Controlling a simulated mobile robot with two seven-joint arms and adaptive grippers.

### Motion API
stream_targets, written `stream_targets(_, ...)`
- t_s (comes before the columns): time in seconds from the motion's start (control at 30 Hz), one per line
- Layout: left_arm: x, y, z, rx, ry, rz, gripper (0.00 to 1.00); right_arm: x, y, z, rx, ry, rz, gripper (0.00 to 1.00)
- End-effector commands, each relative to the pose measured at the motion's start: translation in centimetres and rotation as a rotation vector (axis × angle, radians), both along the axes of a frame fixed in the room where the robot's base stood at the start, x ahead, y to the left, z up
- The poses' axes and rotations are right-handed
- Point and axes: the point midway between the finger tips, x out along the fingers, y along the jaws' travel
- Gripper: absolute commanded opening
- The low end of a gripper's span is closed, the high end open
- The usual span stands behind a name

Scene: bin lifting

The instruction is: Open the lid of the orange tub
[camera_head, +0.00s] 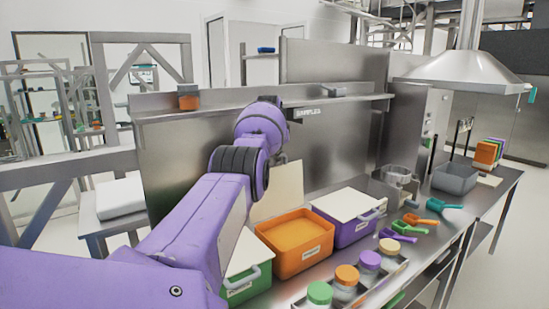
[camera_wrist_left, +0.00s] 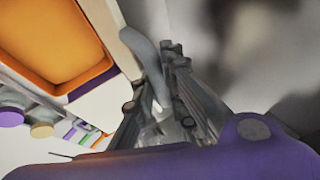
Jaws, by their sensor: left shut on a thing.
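The orange tub (camera_head: 297,261) stands on the steel counter between a green and a purple tub. Its inside is open to view, with orange contents. Its cream lid (camera_head: 277,191) is swung up and stands steeply tilted at the tub's back edge. My left arm reaches over from the left; its gripper is hidden in the head view, behind the arm and lid. In the left wrist view, my left gripper (camera_wrist_left: 168,75) is shut on the lid's grey handle (camera_wrist_left: 143,52), with the orange tub (camera_wrist_left: 62,40) at upper left. My right gripper is not in view.
The green tub (camera_head: 246,291) and purple tub (camera_head: 352,232) have cream lids shut. Several jars with coloured caps stand in front, including a green-capped one (camera_head: 319,293). Coloured scoops (camera_head: 420,219) and a grey bin (camera_head: 456,178) lie to the right. A steel shelf (camera_head: 340,99) runs behind.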

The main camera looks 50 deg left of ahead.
Motion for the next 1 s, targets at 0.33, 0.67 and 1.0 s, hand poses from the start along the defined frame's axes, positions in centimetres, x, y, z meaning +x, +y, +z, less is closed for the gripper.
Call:
stream_targets(0.33, -0.1, 0.1, 0.1, 0.002, 0.000, 0.001, 0.31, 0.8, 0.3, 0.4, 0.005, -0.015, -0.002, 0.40)
stream_targets(0.67, -0.1, 0.0, 0.1, 0.000, 0.002, 0.001, 0.31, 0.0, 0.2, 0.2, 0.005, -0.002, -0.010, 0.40)
stream_targets(1.0, -1.5, -1.2, 3.0, 0.004, -0.002, 0.001, 0.31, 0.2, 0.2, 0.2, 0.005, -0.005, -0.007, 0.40)
